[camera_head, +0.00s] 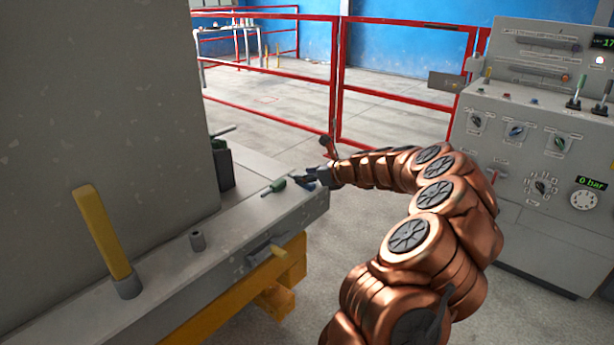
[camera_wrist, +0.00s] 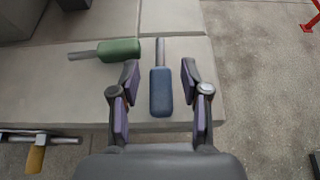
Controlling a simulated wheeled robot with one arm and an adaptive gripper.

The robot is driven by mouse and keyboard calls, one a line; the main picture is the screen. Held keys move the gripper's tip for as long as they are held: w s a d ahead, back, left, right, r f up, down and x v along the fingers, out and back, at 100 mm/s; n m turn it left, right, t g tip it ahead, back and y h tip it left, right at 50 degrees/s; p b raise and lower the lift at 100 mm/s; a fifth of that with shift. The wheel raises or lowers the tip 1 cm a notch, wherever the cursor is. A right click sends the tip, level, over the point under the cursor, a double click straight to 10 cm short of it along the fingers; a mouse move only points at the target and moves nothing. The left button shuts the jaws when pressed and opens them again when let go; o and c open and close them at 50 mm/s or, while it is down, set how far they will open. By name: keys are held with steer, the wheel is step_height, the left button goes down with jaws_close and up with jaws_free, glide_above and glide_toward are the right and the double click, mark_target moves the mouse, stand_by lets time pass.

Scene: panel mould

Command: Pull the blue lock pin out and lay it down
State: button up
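The blue lock pin (camera_wrist: 160,88) lies flat on the grey ledge (camera_wrist: 75,95) in the wrist view, its metal shaft pointing away from me. My gripper (camera_wrist: 160,80) is open, with one finger on each side of the blue handle and a gap on both sides. In the head view my gripper (camera_head: 308,178) is at the ledge's far right end, and the blue pin is mostly hidden there. A green pin (camera_wrist: 118,48) lies on the ledge left of the blue one; it also shows in the head view (camera_head: 275,187).
A large grey panel (camera_head: 100,110) rises on the left. A control cabinet (camera_head: 540,170) stands right.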

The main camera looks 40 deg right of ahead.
steer(key=shift+o, duration=0.4)
steer(key=shift+s, duration=0.1)
steer(key=shift+s+d+r, duration=0.1)
steer(key=shift+s+r, duration=0.1)
steer(key=shift+s, duration=0.05)
steer(key=v, duration=1.1)
steer(key=shift+s, duration=0.1)
